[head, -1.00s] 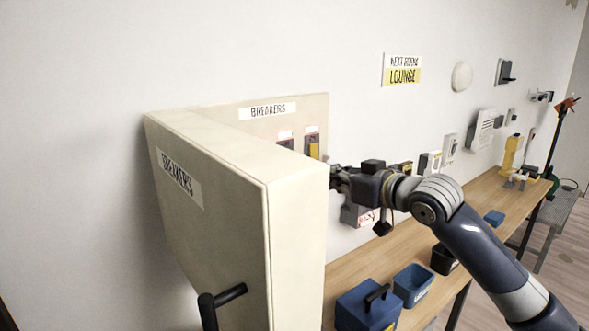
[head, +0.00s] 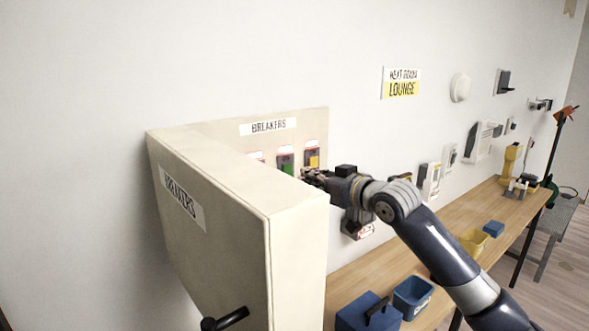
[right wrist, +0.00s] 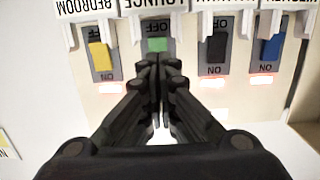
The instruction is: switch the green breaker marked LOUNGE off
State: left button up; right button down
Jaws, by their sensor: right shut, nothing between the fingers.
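The green breaker (head: 286,168) sits on the panel in the open breaker box, left of a yellow breaker (head: 313,160). In the right wrist view the LOUNGE label (right wrist: 153,5) is upside down above the green switch (right wrist: 158,45), with OFF beside its upper end. My right gripper (head: 306,176) is shut and empty, with its fingertips (right wrist: 158,60) right at the green switch. They hide its lower part, so contact and its exact position cannot be told. My left gripper is not in view.
The box door (head: 225,240) stands open at the left, its black handle (head: 226,319) sticking out. Black (right wrist: 217,48) and blue (right wrist: 270,48) switches sit beside the green one. The bench (head: 370,265) below holds a blue box (head: 355,315) and bins.

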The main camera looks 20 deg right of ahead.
aim_at(288, 172)
jog(key=p+x, duration=0.1)
jog(key=x, duration=0.4)
jog(key=shift+w+a+r+p, duration=0.1)
jog(key=shift+r+p, duration=0.05)
jog(key=shift+p, duration=0.25)
jog(key=shift+w+a+f, duration=0.2)
jog(key=shift+w+f, duration=0.05)
jog(key=shift+w, duration=0.4)
jog(key=t+b, duration=0.1)
jog(key=b, duration=0.1)
jog(key=t+b, duration=0.1)
jog(key=b, duration=0.1)
jog(key=shift+w+f+y, duration=0.1)
jog(key=shift+f+y, duration=0.15)
jog(key=shift+y, duration=0.15)
jog(key=shift+f, duration=0.1)
